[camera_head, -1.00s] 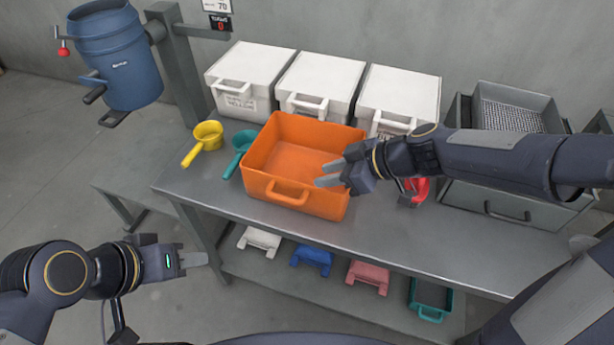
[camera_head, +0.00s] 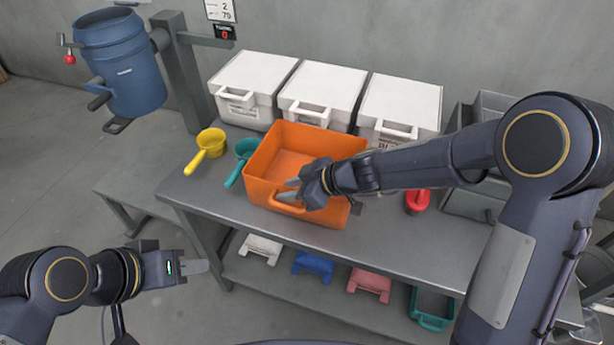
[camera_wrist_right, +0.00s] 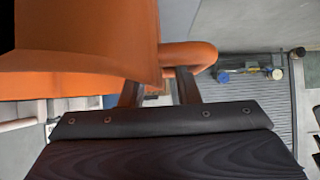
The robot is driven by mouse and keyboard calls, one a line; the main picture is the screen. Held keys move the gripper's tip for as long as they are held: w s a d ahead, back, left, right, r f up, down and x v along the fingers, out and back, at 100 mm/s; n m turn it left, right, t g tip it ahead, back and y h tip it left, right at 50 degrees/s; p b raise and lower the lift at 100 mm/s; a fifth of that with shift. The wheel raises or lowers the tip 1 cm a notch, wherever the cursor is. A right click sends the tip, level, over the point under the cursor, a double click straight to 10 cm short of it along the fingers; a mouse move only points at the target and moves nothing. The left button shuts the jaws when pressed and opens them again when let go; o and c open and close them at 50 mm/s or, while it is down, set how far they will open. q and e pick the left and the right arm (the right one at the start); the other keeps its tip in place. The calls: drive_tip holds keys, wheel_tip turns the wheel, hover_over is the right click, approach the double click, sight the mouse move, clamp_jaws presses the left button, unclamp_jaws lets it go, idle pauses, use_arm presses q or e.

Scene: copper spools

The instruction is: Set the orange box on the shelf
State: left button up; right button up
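The orange box (camera_head: 330,142) stands on the grey table, open at the top, with its handle facing me. My right gripper (camera_head: 291,190) is at the box's front wall by the handle. In the right wrist view its fingers (camera_wrist_right: 159,92) are spread apart, and the orange handle (camera_wrist_right: 200,53) partly covers their tips. I cannot see whether they touch the handle. My left gripper (camera_head: 197,267) is low at the left, away from the table and holding nothing visible; its finger gap cannot be made out. The lower shelf (camera_head: 395,310) runs under the table.
White bins (camera_head: 320,82) line the table's back. A yellow scoop (camera_head: 208,146) and a teal scoop (camera_head: 243,150) lie left of the box, the teal one close beside it. A red object (camera_head: 417,200) stands right. White, blue, pink and teal (camera_head: 431,308) bins occupy the lower shelf.

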clamp_jaws()
idle(1.3)
